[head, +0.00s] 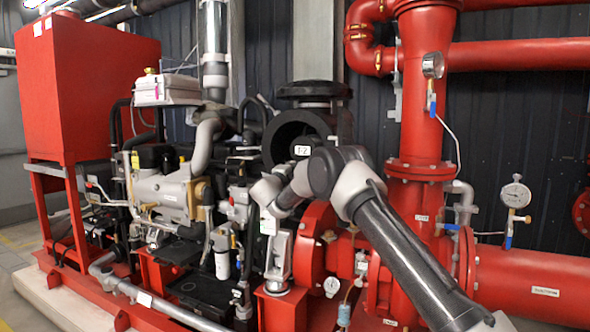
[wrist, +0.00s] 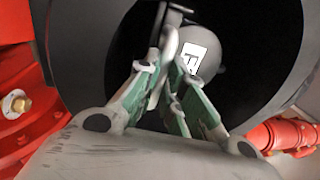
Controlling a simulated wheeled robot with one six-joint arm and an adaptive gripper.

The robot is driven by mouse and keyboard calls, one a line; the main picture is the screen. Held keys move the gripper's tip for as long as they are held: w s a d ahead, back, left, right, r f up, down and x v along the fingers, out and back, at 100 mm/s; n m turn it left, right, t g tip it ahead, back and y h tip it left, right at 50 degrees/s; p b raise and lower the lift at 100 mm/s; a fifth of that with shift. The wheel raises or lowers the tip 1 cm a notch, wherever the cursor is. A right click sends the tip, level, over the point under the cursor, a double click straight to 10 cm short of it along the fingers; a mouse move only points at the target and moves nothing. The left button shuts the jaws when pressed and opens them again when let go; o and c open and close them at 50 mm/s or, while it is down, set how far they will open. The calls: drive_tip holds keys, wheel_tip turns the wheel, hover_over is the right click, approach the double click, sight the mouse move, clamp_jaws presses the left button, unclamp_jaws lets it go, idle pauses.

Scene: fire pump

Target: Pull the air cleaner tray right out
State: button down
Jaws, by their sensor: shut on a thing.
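The air cleaner tray (wrist: 218,50) shows in the wrist view as a dark grey rounded piece with a white label, inside a wide black round opening. In the head view the tray (head: 302,150) shows by its white "T2" label in the mouth of the black air cleaner housing (head: 272,140). My gripper (wrist: 170,75) is shut on a thin grey upright handle (wrist: 169,42) in front of the tray. Its green-padded fingers lie on both sides of the handle. In the head view my wrist links are in front of the housing and the fingers cannot be made out.
A red pump casing (wrist: 30,120) is close on the left in the wrist view, and a small red pipe fitting (wrist: 280,136) is at lower right. In the head view a thick red vertical pipe (head: 420,120) stands right of the housing and the engine (head: 165,195) stands left.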

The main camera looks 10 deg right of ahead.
drive_tip(key=shift+s+a, duration=0.1)
drive_tip(key=r+v, duration=0.2)
drive_tip(key=v, duration=0.9)
drive_tip(key=r+v, duration=0.2)
drive_tip(key=v, duration=0.9)
drive_tip(key=shift+s+a+f, duration=0.15)
drive_tip(key=shift+s+a, duration=0.15)
drive_tip(key=shift+s, duration=0.05)
drive_tip(key=c, duration=1.5)
unclamp_jaws()
drive_tip(key=shift+s+a, duration=0.1)
drive_tip(key=v, duration=1.2)
